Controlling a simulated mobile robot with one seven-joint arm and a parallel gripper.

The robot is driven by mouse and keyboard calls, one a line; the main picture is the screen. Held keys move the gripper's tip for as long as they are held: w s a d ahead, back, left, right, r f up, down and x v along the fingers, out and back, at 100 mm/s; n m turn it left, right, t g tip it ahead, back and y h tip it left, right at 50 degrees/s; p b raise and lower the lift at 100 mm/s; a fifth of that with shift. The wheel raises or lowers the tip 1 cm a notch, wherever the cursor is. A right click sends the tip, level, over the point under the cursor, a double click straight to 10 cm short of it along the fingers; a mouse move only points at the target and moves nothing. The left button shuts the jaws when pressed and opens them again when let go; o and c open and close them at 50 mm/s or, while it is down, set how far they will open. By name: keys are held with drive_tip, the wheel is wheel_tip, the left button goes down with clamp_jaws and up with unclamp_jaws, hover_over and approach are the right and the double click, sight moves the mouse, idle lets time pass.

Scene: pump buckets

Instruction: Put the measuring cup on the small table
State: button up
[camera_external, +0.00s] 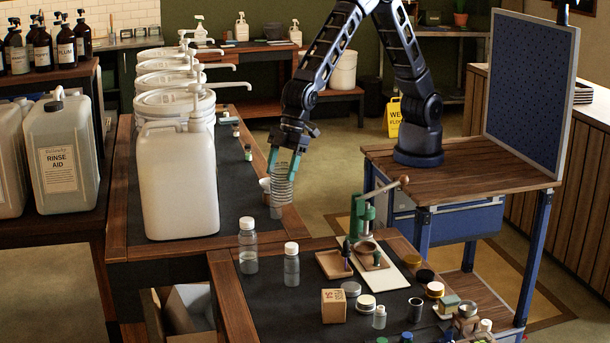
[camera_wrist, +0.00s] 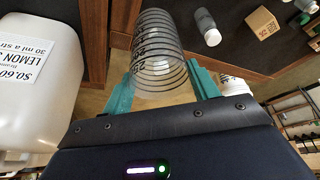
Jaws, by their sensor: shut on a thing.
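The measuring cup (camera_external: 283,189) is clear with dark ring marks. My gripper (camera_external: 283,163) has its teal fingers shut on the cup, one on each side. The cup hangs near the right edge of the long bench. In the wrist view the cup (camera_wrist: 158,45) lies between my fingers (camera_wrist: 163,85), with its marks and some print showing. The lower table (camera_external: 236,302) in front, wood-edged with a dark top, appears to be the small table. The table also shows at the top of the wrist view (camera_wrist: 232,52).
A white jug (camera_external: 178,190) stands on the long bench, left of my gripper, with pump buckets (camera_external: 174,105) behind. The lower table holds two clear bottles (camera_external: 248,250), a small box (camera_external: 334,306), a green press (camera_external: 365,214) and several jars. Dark surface is bare at its left front.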

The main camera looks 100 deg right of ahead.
sight(283, 172)
drive_tip(key=shift+s+a+r+n+g+y, duration=0.15)
drive_tip(key=shift+a+r+n, duration=0.4)
drive_tip(key=shift+r, duration=0.1)
drive_tip(key=shift+s+a+r+n+g+y, duration=0.15)
drive_tip(key=shift+a+r+n, duration=0.4)
drive_tip(key=shift+r, duration=0.1)
wheel_tip(283, 172, down, 20)
drive_tip(key=shift+f, duration=0.15)
drive_tip(key=o, duration=1.2)
